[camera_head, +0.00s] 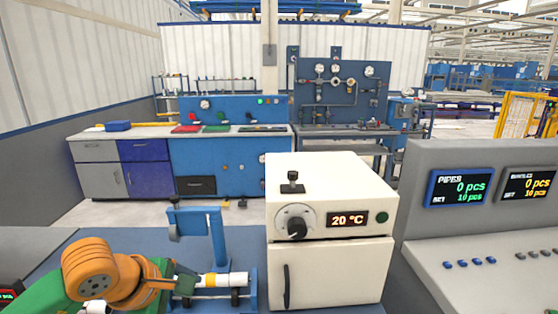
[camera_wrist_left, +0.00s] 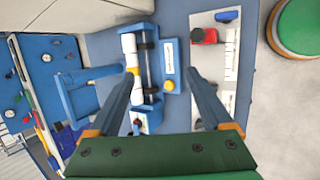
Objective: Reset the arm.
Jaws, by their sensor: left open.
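My left gripper (camera_wrist_left: 162,76) is open, its two fingers spread wide with nothing clasped between them in the left wrist view. The white pipe (camera_wrist_left: 129,42) with a yellow band lies along the blue fixture (camera_wrist_left: 146,120), and the tip of one finger overlaps it in that view. I cannot tell whether they touch. In the head view my left arm comes in at the lower left, and the gripper (camera_head: 187,285) is beside the left end of the white pipe (camera_head: 222,280). My right gripper is not in view.
A cream oven (camera_head: 330,270) reading 20 °C stands right of the fixture. A grey console (camera_head: 470,255) with pipe counters at 0 pcs is at the far right. A blue upright bracket (camera_head: 217,235) rises behind the pipe. A white panel (camera_wrist_left: 228,60) with a red part lies beside the fixture.

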